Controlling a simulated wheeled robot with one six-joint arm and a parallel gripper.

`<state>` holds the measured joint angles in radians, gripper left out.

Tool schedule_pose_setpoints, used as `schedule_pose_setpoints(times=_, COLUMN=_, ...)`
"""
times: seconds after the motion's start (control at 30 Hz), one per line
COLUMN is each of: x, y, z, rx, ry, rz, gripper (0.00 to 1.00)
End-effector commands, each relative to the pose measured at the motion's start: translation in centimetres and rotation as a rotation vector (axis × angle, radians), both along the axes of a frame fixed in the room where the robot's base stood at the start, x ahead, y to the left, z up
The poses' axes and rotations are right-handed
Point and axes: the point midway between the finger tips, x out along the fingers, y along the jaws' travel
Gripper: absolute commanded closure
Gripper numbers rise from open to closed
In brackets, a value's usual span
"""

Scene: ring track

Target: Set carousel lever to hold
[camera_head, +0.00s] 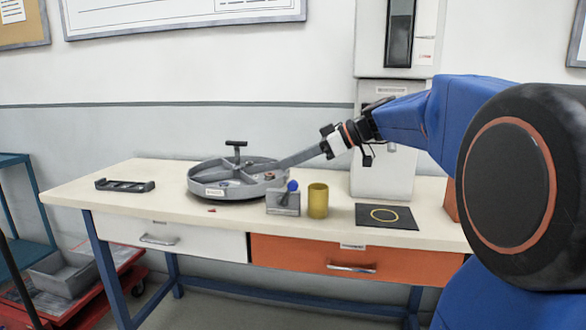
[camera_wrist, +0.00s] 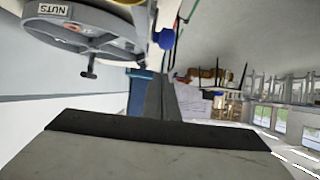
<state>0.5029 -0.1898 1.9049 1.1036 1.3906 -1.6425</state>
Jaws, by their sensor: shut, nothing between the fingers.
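The carousel (camera_head: 207,180) is a grey round tray with spoke dividers and a black T-handle on a centre post; it stands on the table. In the wrist view it (camera_wrist: 118,44) shows at the upper left with a NUTS label. The lever has a blue ball knob (camera_head: 292,186) and rises from a small grey box (camera_head: 284,208) at the carousel's front right. The knob (camera_wrist: 164,39) also shows in the wrist view. My gripper (camera_head: 282,164) is shut and empty, its long fingers reaching left over the carousel's right edge, above and behind the knob. The lever's markings are not readable.
A brass cup (camera_head: 318,201) stands just right of the lever box. A black mat with a yellow ring (camera_head: 386,216) lies farther right. A black tray (camera_head: 125,186) is at the table's left. A grey-white cabinet unit (camera_head: 383,172) stands behind. The table's front left is mostly clear.

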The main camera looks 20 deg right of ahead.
Motion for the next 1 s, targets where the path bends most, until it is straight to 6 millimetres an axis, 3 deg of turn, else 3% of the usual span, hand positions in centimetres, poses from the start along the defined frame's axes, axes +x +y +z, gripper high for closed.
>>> schedule_pose_setpoints(times=0.63, x=-4.1, y=-5.7, z=2.9, rx=0.001, ry=-0.003, rz=-0.004, gripper=1.00)
schedule_pose_setpoints(times=1.0, x=-4.9, y=-6.7, z=3.4, rx=0.000, ry=-0.002, rz=0.000, gripper=1.00)
